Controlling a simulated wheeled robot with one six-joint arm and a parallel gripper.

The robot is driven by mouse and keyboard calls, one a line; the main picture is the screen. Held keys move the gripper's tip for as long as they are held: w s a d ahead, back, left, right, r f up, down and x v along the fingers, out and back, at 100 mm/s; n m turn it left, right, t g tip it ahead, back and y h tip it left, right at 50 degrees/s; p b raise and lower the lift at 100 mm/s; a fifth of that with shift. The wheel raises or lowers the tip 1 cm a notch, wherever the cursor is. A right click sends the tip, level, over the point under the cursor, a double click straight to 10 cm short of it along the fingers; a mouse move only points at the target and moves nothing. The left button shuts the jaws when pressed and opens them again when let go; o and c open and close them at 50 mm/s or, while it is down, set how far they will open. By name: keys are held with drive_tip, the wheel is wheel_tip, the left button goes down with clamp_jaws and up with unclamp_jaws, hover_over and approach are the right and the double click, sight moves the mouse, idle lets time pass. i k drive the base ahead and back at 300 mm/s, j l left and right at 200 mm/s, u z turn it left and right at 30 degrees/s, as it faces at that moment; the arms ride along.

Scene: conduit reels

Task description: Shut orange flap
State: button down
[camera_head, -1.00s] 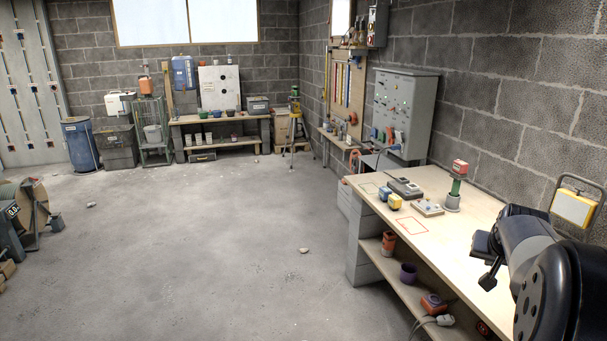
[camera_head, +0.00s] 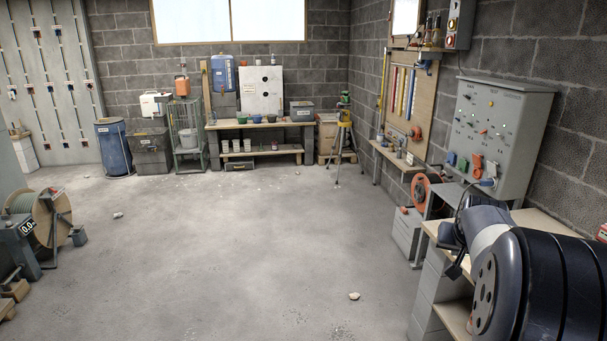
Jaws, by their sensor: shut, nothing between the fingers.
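The orange flap (camera_head: 477,163) is on the lower part of the grey electrical panel (camera_head: 503,128) on the right wall. It sits among a green flap (camera_head: 451,158) and a blue flap (camera_head: 462,164). It is small in the view, and I cannot tell how far it stands open. My gripper (camera_head: 455,268) shows dark at the lower right, partly hidden by my own arm. It is shut and empty, apart from the flap, and appears nearer to me than the panel.
A wooden workbench (camera_head: 540,222) lies below the panel, partly behind my arm. An orange reel (camera_head: 420,190) stands left of the panel. A cable reel (camera_head: 50,218) is at the left.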

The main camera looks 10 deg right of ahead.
sight(476, 159)
drive_tip(key=i+z, duration=0.1)
drive_tip(key=i, duration=0.75)
drive_tip(key=i+j+z, duration=0.1)
drive_tip(key=i, duration=0.75)
drive_tip(key=i+z, duration=0.15)
drive_tip(key=i, duration=0.4)
drive_tip(key=i+z, duration=0.15)
drive_tip(key=i, duration=0.45)
drive_tip(key=i+j+z, duration=0.15)
drive_tip(key=i, duration=0.4)
drive_tip(key=i+l+z, duration=0.15)
drive_tip(key=i+z, duration=0.7)
drive_tip(key=i+j+z, duration=0.1)
drive_tip(key=i+z, duration=0.35)
